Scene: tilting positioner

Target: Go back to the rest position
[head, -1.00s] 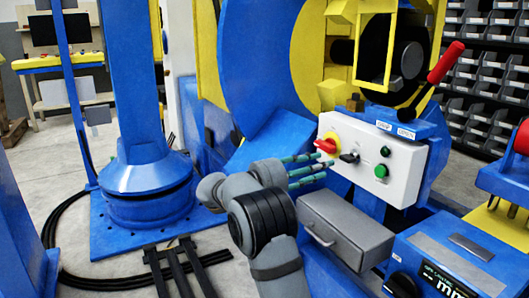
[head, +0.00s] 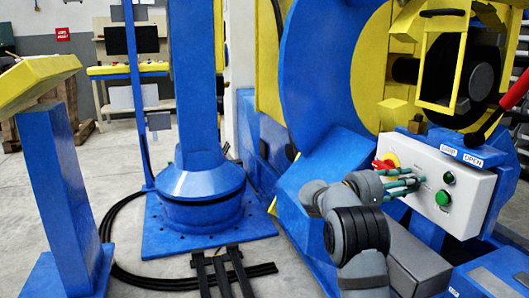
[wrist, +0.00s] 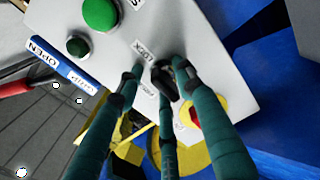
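My gripper (head: 414,182) has teal fingers pointing right, at the front of the white control panel (head: 470,206) in the head view. The gripper holds nothing visible. The red-and-yellow switch (wrist: 196,114) is partly behind the right finger.
A green button (head: 442,198) and a dark button (head: 449,177) are right of my fingers. A grey box (head: 415,262) sits below. The blue positioner (head: 325,75) rises behind. A blue column (head: 200,100) stands left. Open floor (head: 130,185) lies at left.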

